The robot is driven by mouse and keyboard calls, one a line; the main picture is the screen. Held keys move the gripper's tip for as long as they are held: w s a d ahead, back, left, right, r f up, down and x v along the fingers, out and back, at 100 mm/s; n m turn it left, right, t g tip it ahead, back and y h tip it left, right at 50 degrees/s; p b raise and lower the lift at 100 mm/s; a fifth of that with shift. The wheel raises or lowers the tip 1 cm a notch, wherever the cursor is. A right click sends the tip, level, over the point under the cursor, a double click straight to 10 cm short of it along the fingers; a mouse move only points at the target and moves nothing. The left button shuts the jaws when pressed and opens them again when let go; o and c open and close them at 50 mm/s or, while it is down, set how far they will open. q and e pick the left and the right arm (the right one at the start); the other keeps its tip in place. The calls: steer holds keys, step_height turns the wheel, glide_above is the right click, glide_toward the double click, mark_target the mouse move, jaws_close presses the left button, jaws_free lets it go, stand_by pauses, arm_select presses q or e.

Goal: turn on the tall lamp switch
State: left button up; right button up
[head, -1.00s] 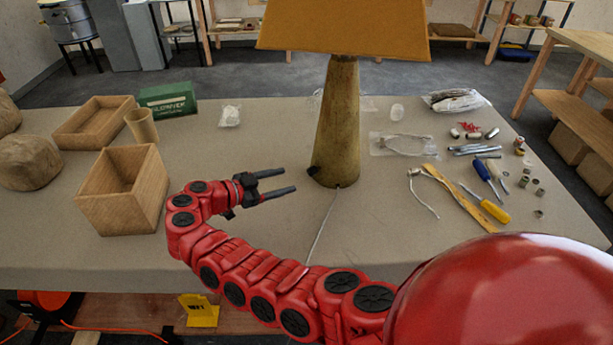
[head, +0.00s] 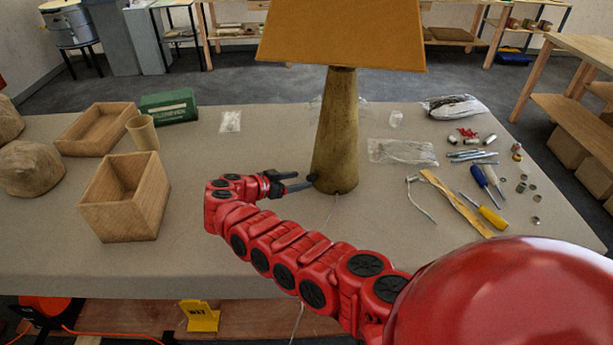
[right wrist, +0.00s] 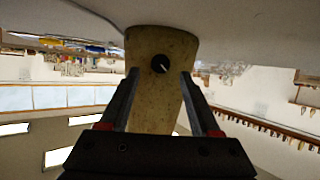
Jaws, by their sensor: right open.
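The tall lamp stands upright on the table, with a tapered brown-gold base (head: 339,135) and an orange-yellow shade (head: 342,32). Its small dark switch knob (head: 312,178) is low on the left side of the base. In the right wrist view the round black switch (right wrist: 160,64) faces the camera, with a light mark on it. My right gripper (head: 305,181) is open and empty, its fingertips close to the switch. In the right wrist view the fingers (right wrist: 158,84) lie left and right of the switch; I cannot tell whether they touch it. My left gripper is not in view.
A wooden box (head: 125,200), a cup (head: 143,133), a tray (head: 95,130) and a green box (head: 168,106) stand at left. Screwdrivers (head: 491,217) and small parts lie at right.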

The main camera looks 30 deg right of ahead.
mark_target(309, 178)
steer(key=shift+x, duration=2)
jaws_close()
